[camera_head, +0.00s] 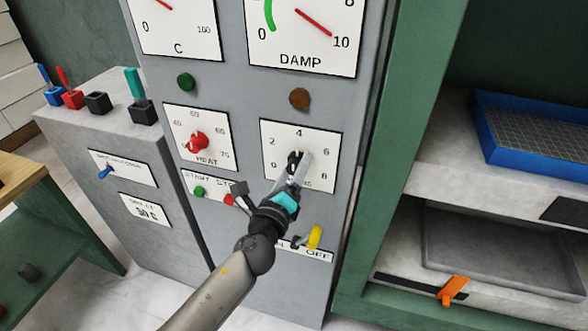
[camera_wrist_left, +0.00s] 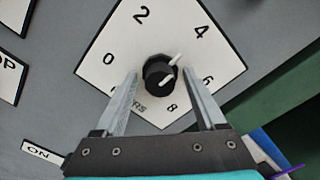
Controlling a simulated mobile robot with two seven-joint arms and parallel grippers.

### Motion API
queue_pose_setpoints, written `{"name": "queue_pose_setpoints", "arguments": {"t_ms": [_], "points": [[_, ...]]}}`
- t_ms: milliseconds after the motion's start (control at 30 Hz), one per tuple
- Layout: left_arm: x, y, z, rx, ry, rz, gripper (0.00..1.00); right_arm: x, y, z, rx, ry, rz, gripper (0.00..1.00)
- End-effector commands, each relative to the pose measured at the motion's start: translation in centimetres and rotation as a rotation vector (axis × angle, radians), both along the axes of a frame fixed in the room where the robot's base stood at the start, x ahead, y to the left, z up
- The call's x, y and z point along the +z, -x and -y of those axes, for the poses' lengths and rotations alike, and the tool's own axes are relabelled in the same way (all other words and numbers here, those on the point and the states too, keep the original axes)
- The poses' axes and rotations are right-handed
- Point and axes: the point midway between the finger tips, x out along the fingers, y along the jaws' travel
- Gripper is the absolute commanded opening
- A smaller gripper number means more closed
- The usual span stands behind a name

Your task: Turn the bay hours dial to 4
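The bay hours dial is a black knob (camera_wrist_left: 158,74) with white marks, on a white plate (camera_wrist_left: 100,71) numbered 0, 2, 4, 6, 8. In the left wrist view its white pointer mark points up and right, between 4 and 6. My left gripper (camera_wrist_left: 160,73) is open, with one finger on each side of the knob. Small gaps seem to show between fingers and knob; I cannot tell whether either touches. In the head view my left gripper (camera_head: 297,158) reaches the dial plate (camera_head: 322,144) from below and partly covers the knob. My right gripper is not in view.
A red HEAT knob (camera_head: 196,143) and the start and stop buttons lie left of the dial. A yellow-handled switch (camera_head: 314,237) is below it. Gauges are above. A green shelf frame with a blue tray (camera_head: 480,124) stands to the right.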

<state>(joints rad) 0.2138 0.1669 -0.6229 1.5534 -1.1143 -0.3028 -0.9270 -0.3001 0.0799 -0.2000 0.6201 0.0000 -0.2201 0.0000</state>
Motion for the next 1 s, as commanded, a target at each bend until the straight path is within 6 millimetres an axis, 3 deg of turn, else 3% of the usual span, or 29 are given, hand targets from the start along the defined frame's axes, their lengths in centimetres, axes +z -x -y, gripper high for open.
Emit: {"name": "queue_pose_setpoints", "arguments": {"t_ms": [367, 1000], "points": [[0.0, 0.9, -0.3, 0.001, 0.001, -0.001, 0.72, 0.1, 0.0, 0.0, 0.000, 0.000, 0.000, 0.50], [-0.2, 11.3, -3.7, 0.000, -0.001, -0.003, 0.72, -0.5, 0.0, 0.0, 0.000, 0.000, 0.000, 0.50]]}}
